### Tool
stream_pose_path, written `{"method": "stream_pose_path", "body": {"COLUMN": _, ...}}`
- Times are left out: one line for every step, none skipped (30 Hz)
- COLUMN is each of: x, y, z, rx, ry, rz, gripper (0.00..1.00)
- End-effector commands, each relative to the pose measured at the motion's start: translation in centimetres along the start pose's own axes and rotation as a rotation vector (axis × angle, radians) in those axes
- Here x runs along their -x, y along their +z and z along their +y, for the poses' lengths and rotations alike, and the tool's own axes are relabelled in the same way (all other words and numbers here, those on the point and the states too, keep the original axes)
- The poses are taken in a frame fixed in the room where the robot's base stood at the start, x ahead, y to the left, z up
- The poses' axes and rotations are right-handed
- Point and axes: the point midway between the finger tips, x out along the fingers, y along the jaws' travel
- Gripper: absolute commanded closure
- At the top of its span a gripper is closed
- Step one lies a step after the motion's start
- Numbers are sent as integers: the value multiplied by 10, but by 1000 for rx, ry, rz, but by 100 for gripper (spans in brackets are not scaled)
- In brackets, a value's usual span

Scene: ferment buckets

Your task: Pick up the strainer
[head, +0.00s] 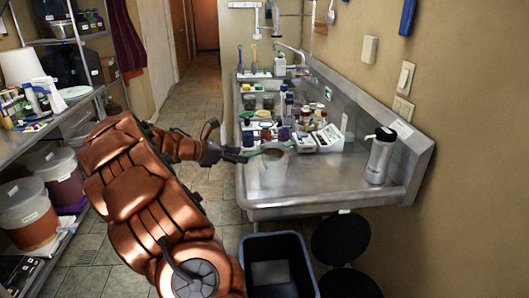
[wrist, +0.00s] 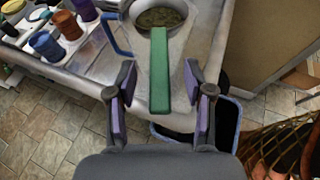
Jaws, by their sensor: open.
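The strainer has a round bowl with a dark greenish mesh and a long flat green handle (wrist: 159,75). Its bowl shows at the top of the wrist view (wrist: 158,15). In the head view the strainer (head: 274,154) rests on the mouth of a pale translucent container (head: 272,176) on the steel counter. The handle points towards my gripper (head: 244,153). My gripper is open, and in the wrist view its purple-padded fingers (wrist: 159,88) stand on either side of the handle, with gaps on both sides.
Trays of bottles and jars (head: 285,118) crowd the steel counter (head: 335,180) behind the container. A metal flask (head: 380,158) stands at the right. A dark bin (head: 280,265) and round black stool tops (head: 340,238) are below the front edge. Shelves with buckets (head: 28,212) stand at the left.

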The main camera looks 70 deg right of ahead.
Motion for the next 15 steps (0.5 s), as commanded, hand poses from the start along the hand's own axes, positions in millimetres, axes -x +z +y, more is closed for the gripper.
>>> {"method": "stream_pose_path", "body": {"x": -7, "y": 3, "z": 0, "rx": 1, "ry": -4, "rz": -1, "gripper": 48}}
{"method": "stream_pose_path", "body": {"x": -11, "y": 3, "z": 0, "rx": 2, "ry": -3, "rz": -1, "gripper": 48}}
{"method": "stream_pose_path", "body": {"x": -16, "y": 2, "z": 0, "rx": 1, "ry": -1, "rz": -1, "gripper": 48}}
{"method": "stream_pose_path", "body": {"x": -20, "y": 2, "z": 1, "rx": 1, "ry": 0, "rz": -1, "gripper": 48}}
{"method": "stream_pose_path", "body": {"x": -22, "y": 2, "z": 1, "rx": 1, "ry": 1, "rz": -1, "gripper": 48}}
{"method": "stream_pose_path", "body": {"x": -25, "y": 2, "z": 1, "rx": 0, "ry": 2, "rz": 0, "gripper": 48}}
{"method": "stream_pose_path", "body": {"x": -26, "y": 2, "z": 1, "rx": 0, "ry": 2, "rz": 0, "gripper": 48}}
{"method": "stream_pose_path", "body": {"x": -28, "y": 1, "z": 1, "rx": 0, "ry": 2, "rz": 0, "gripper": 48}}
{"method": "stream_pose_path", "body": {"x": -29, "y": 1, "z": 1, "rx": -1, "ry": 2, "rz": 0, "gripper": 48}}
{"method": "stream_pose_path", "body": {"x": -29, "y": 1, "z": 1, "rx": -1, "ry": 2, "rz": 0, "gripper": 48}}
{"method": "stream_pose_path", "body": {"x": -29, "y": 1, "z": 1, "rx": -1, "ry": 2, "rz": 0, "gripper": 48}}
{"method": "stream_pose_path", "body": {"x": -29, "y": 1, "z": 1, "rx": -1, "ry": 2, "rz": 0, "gripper": 48}}
{"method": "stream_pose_path", "body": {"x": -29, "y": 1, "z": 1, "rx": -1, "ry": 2, "rz": 0, "gripper": 48}}
{"method": "stream_pose_path", "body": {"x": -29, "y": 1, "z": 1, "rx": -1, "ry": 2, "rz": 0, "gripper": 48}}
{"method": "stream_pose_path", "body": {"x": -29, "y": 0, "z": 1, "rx": -1, "ry": 2, "rz": 0, "gripper": 48}}
